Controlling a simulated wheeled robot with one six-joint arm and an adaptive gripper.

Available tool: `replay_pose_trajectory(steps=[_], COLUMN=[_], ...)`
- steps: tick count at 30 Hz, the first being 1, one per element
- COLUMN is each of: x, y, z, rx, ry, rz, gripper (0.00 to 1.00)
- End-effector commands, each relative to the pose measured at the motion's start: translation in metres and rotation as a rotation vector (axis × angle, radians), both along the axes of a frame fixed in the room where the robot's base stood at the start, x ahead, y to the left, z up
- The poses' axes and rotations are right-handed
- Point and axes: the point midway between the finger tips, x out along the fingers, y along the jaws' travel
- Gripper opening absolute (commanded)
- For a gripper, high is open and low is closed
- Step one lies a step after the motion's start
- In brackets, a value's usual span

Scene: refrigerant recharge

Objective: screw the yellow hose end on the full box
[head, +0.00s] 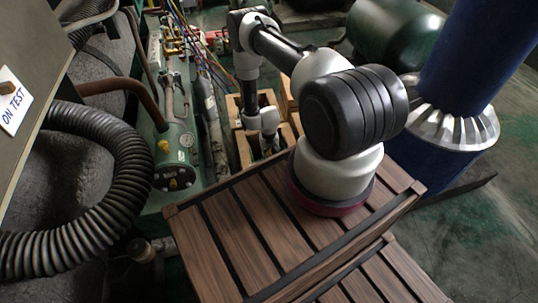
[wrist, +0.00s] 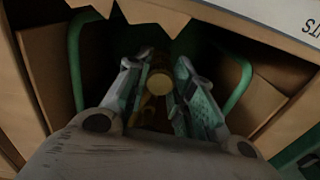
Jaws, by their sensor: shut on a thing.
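My gripper (wrist: 158,76) reaches into the torn opening of a cardboard box (wrist: 45,75) in the wrist view. Its two fingers are closed in on a round yellow piece (wrist: 159,84), which looks like the yellow hose end; its lower part is dark and brassy. Green handle bars (wrist: 76,60) of a cylinder inside the box stand on either side. Whether the hose end touches or is threaded on the valve cannot be told. In the head view my gripper (head: 268,149) is small and low among the open cardboard boxes (head: 243,150); what it holds is hidden there.
A green machine (head: 180,130) with pipes stands left of the boxes. Thin coloured hoses (head: 200,50) run down beside them. A black corrugated hose (head: 125,170) curves at the left. A slatted wooden surface (head: 240,235) lies in front, and a blue column (head: 475,60) stands at right.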

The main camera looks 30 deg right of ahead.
Motion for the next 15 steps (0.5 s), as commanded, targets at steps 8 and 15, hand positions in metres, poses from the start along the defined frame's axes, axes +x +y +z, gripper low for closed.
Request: replay_pose_trajectory(steps=[8, 15], x=[-0.0005, -0.0007], y=[0.0003, 0.0005], z=[-0.001, -0.0015], rx=[0.0, 0.0], ry=[0.0, 0.001], rz=[-0.045, -0.304], gripper=[0.01, 0.01])
